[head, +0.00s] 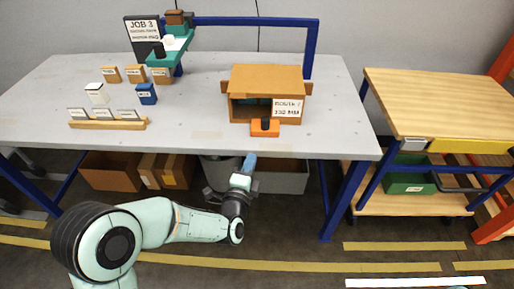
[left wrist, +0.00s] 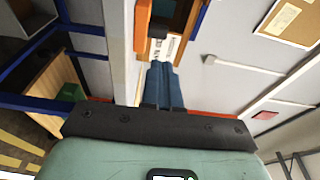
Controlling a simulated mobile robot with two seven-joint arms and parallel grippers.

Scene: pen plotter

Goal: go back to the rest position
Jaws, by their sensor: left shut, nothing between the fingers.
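My left gripper (head: 249,163) is in front of the grey table's front edge, its blue fingers pointing toward the table. In the left wrist view the two blue fingers (left wrist: 163,85) lie together, shut and empty. The left arm is bent in front of the table, and the gripper looks clear of the things on it. My right gripper is not in view.
On the grey table (head: 200,128) stand a brown open-fronted box (head: 266,78) with a label, an orange block (head: 265,127), a teal stand (head: 172,50) and a wooden card rack (head: 107,124). A wooden bench (head: 440,95) stands right. Crates sit below the table.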

